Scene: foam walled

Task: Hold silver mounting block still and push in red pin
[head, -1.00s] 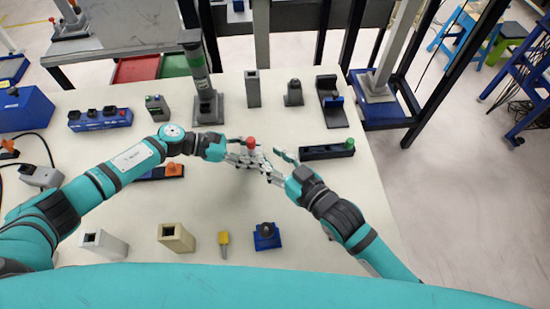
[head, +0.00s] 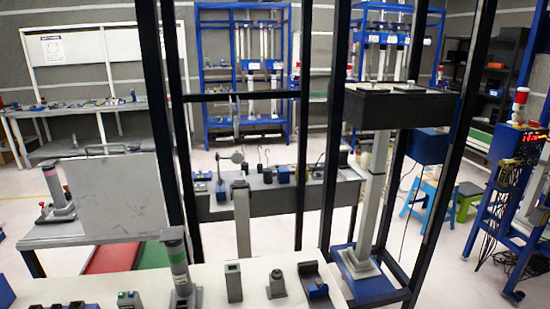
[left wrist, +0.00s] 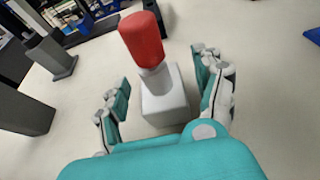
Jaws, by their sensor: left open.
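In the left wrist view, the silver mounting block (left wrist: 165,100) stands on the pale table. The red pin (left wrist: 142,40) stands upright out of its top, with a pale lower part showing between the red and the block. My left gripper (left wrist: 160,85) is open, with one finger on each side of the block. I cannot tell whether either finger touches it. The head view now looks over the table, so the block, the pin and both grippers are outside it. My right gripper shows in neither current view.
At the table's far side stand a grey-green tower (head: 178,262), a grey hollow block (head: 233,283), a dark fixture (head: 275,286) and a black holder with blue (head: 316,290). In the left wrist view, a dark grey block (left wrist: 22,110) stands at left. Table around the silver block is bare.

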